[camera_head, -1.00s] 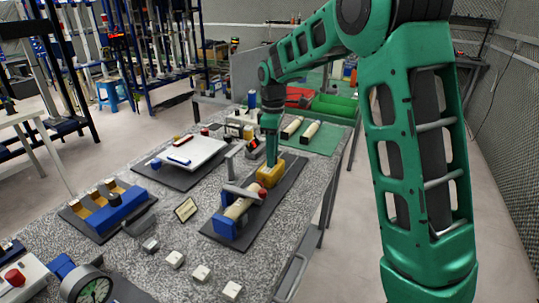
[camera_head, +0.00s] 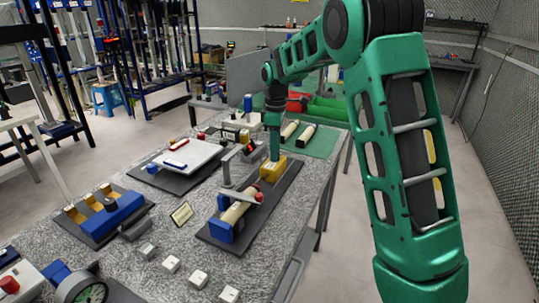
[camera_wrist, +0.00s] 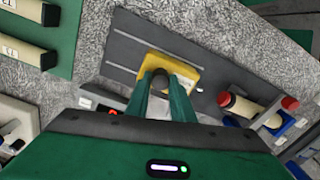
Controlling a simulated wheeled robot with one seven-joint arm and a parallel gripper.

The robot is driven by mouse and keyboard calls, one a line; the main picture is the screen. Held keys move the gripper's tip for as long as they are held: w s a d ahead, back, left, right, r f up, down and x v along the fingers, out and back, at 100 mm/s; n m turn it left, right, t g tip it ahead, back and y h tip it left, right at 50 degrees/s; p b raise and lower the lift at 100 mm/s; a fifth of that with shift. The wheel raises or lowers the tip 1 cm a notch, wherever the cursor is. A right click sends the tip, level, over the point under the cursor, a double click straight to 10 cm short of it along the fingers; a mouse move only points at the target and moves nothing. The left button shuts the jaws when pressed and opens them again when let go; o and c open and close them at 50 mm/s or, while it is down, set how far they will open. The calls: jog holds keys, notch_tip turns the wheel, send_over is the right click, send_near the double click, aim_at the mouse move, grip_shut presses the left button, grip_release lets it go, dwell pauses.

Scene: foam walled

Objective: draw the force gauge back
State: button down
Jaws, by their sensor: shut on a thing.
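The yellow force gauge (camera_head: 272,170) sits on a long dark base plate (camera_head: 285,185) on the speckled bench. My gripper (camera_head: 274,157) comes down onto it from above. In the wrist view, the green fingers (camera_wrist: 161,90) are shut on a dark round-topped post that stands at the yellow gauge (camera_wrist: 148,64). A pale cylinder (camera_head: 234,213) lies at the near end of the same plate, by a blue block (camera_head: 219,231) and a red knob (camera_head: 259,197). A gap separates the gauge from the cylinder. My fingers hide part of the gauge.
A white plate on a dark mat (camera_head: 160,182) lies to the left, and a blue fixture (camera_head: 113,217) farther left. A green mat (camera_head: 318,148) with pale cylinders is behind. Several small white blocks (camera_head: 198,279) lie in front. A small tilted sign (camera_head: 182,214) stands between.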

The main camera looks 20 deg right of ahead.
jog(key=shift+w+d+r, duration=0.2)
jog(key=shift+w+d, duration=0.05)
jog(key=c, duration=1.5)
grip_release()
jog(key=shift+f, duration=0.1)
jog(key=shift+c, duration=0.2)
jog(key=shift+a, duration=0.1)
notch_tip(320, 180, up, 11)
jog(key=shift+f, duration=0.15)
